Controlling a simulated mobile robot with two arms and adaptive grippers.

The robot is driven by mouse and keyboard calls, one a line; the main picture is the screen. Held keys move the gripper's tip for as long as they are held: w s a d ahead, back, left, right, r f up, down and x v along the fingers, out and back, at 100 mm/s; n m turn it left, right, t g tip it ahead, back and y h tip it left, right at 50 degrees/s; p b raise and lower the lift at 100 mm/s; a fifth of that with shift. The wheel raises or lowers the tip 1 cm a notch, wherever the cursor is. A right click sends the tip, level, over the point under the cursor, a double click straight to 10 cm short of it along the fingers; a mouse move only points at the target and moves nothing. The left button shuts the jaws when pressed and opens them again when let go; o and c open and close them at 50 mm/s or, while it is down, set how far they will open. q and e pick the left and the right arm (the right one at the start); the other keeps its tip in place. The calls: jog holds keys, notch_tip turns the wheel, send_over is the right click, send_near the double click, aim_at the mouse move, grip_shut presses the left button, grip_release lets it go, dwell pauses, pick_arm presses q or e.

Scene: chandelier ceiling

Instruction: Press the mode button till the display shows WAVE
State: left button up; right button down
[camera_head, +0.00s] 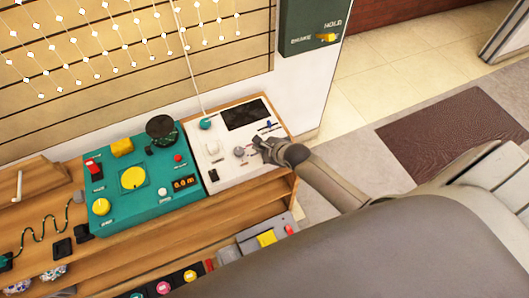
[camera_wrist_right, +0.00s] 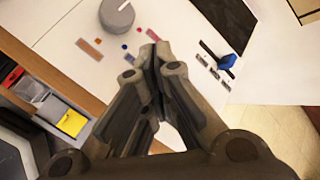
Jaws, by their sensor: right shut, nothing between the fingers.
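A white control panel (camera_head: 228,172) lies on the wooden bench, with a dark display (camera_head: 246,114) at its back; I can read no text on it. It carries a grey knob (camera_head: 239,152), a blue-handled slider (camera_head: 268,126) and a pale button-like part (camera_head: 213,147). I cannot tell which part is the mode button. My right gripper (camera_head: 259,142) is shut and empty over the panel's right part. In the right wrist view, its closed fingertips (camera_wrist_right: 154,52) show between the grey knob (camera_wrist_right: 117,16) and the blue slider handle (camera_wrist_right: 227,62). My left gripper is not in view.
A teal control box (camera_head: 150,208) with a yellow dial stands left of the panel. A teal part (camera_head: 205,123) with a cord rising from it sits at the panel's back left. A dark green box (camera_head: 312,25) hangs behind. Open floor (camera_head: 385,85) lies right.

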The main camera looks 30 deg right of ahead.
jog(key=shift+f, duration=0.45)
jog(key=shift+f, duration=0.5)
dwell(0.7)
dwell(0.4)
jog(key=shift+r+p, duration=0.9)
jog(key=shift+r, duration=0.1)
notch_tip(320, 180, up, 5)
jog(key=p, duration=0.5)
jog(key=shift+p, duration=0.4)
